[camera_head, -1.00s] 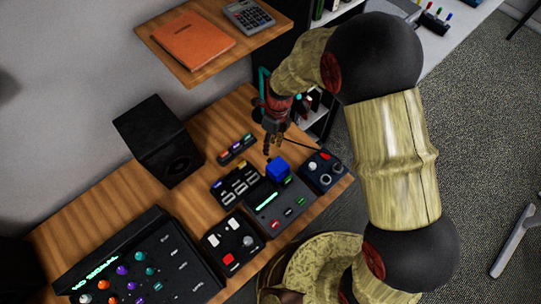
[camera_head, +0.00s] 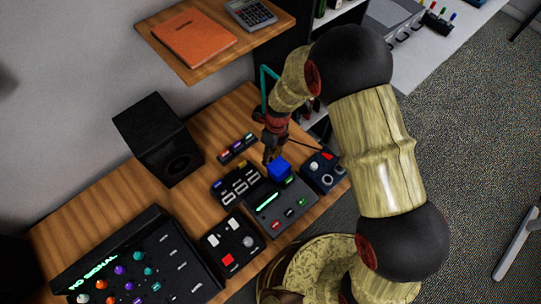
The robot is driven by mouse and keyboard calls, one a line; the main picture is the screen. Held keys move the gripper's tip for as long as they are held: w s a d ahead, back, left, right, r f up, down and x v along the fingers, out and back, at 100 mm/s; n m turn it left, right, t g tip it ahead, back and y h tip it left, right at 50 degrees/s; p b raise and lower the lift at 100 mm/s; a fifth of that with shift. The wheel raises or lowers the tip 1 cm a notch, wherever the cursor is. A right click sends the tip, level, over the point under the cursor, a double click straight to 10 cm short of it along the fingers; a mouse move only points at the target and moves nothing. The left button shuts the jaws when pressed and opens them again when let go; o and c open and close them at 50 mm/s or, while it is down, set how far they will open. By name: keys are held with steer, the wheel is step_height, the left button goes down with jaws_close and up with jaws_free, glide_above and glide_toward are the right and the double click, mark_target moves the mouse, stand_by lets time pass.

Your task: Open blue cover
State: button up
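The blue cover (camera_head: 280,170) is a small blue box shape at the upper end of a dark grey panel (camera_head: 262,213) with a lit green bar, on the wooden desk. It looks closed. My gripper (camera_head: 269,158) points down just behind and to the left of the blue cover, its fingertips close to the cover's upper left edge. I cannot tell whether they touch. The fingers are small and dark, and the gap between them does not show clearly.
Dark control boxes stand around the panel: one with a red button (camera_head: 322,171) to the right, a switch box (camera_head: 236,184) to the left, a red-and-white button box (camera_head: 230,243) in front. A black speaker (camera_head: 158,138) and a large "NO SIGNAL" console (camera_head: 140,265) stand further left.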

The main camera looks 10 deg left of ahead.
steer(key=shift+c, duration=1.1)
jaws_close()
